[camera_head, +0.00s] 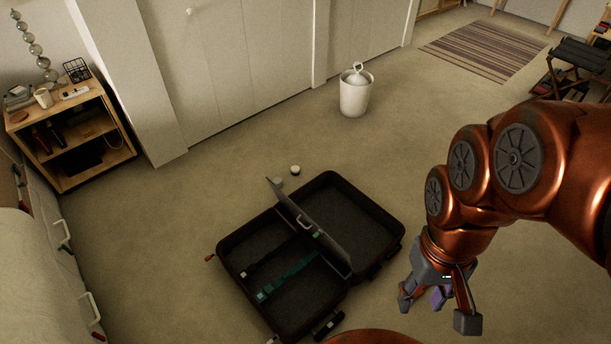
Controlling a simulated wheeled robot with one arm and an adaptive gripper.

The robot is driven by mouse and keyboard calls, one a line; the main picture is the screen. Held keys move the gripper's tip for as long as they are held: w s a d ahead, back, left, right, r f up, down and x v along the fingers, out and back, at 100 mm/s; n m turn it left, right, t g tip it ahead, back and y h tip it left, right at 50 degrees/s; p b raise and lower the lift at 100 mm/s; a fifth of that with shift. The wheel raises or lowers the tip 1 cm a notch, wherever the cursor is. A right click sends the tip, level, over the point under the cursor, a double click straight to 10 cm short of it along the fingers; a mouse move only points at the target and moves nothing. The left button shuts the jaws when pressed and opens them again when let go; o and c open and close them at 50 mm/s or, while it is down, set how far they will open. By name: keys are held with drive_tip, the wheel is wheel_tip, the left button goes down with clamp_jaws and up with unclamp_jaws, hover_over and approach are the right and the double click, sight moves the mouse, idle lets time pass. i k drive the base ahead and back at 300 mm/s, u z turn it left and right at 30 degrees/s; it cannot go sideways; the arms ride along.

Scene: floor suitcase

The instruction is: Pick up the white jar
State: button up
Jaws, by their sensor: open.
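A small round white jar (295,170) stands on the carpet just behind the open suitcase, near its raised divider. It is small in view and its details are hard to make out. My gripper (436,308) is at the lower right, to the right of the suitcase and well apart from the jar. It points down with its fingers spread. A small purple thing (438,296) shows between the fingers; I cannot tell whether it is a loose object or part of the gripper.
The dark suitcase (372,197) lies open on the floor, with straps inside. A wooden shelf (72,115) is at the left, a striped rug (483,50) at the back right. Carpet around the jar is mostly clear.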

sight(277, 181)
drive_tip(key=z, duration=2.2)
drive_tip(key=i, duration=3.3)
drive_tip(key=u, duration=2.85)
drive_tip(key=i, duration=3.9)
